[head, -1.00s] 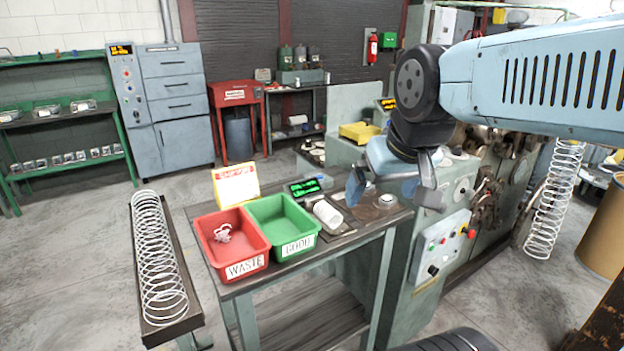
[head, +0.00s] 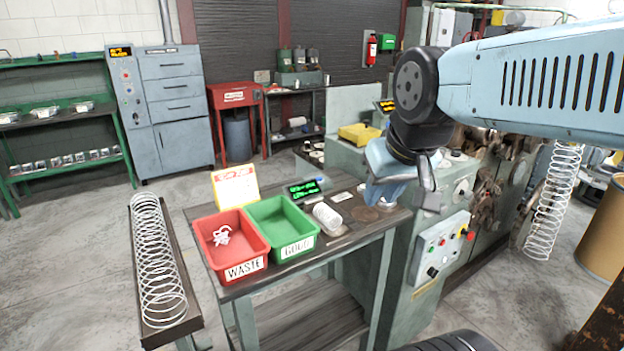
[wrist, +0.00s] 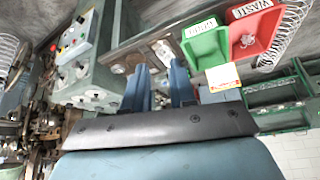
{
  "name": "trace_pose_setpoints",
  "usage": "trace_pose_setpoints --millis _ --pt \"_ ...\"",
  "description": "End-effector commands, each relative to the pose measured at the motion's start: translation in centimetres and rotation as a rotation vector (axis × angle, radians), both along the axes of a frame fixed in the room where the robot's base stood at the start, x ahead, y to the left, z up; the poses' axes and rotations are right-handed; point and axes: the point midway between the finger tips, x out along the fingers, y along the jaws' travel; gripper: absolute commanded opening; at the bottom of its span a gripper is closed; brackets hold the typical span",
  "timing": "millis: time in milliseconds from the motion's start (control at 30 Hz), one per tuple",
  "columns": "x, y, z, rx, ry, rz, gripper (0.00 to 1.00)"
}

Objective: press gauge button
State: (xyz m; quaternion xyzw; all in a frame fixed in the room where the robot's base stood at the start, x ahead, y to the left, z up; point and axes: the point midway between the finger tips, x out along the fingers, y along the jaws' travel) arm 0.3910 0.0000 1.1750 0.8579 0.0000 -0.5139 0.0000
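The gauge display (head: 305,188), a small dark box with green lettering too small to read, stands on the bench (head: 345,250) behind the green bin. A white cylinder (head: 327,215) lies in front of it. A round flat disc (head: 366,214) is set on the bench to the right. I cannot make out which part is the gauge button. My gripper (head: 405,203) hangs above the bench's right end, fingers pointing down. In the wrist view my gripper (wrist: 159,70) shows two blue fingers apart, with nothing held between them.
A red WASTE bin (head: 230,248) holding a tangled white spring and an empty green GOOD bin (head: 282,228) stand on the bench. A yellow-white sign (head: 235,186) is behind them. The coiler machine, with its control panel (head: 440,248), is right of the bench. A spring rack (head: 172,330) stands left.

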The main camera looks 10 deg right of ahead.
Motion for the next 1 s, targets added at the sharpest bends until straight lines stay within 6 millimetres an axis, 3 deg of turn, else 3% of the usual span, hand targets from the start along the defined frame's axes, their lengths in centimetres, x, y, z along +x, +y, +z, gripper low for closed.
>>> trace_pose_setpoints --millis 267,1000 --pt "0.00 0.00 0.00 0.000 0.000 0.000 0.00" --pt "0.00 0.00 0.00 0.000 0.000 0.000 0.00"
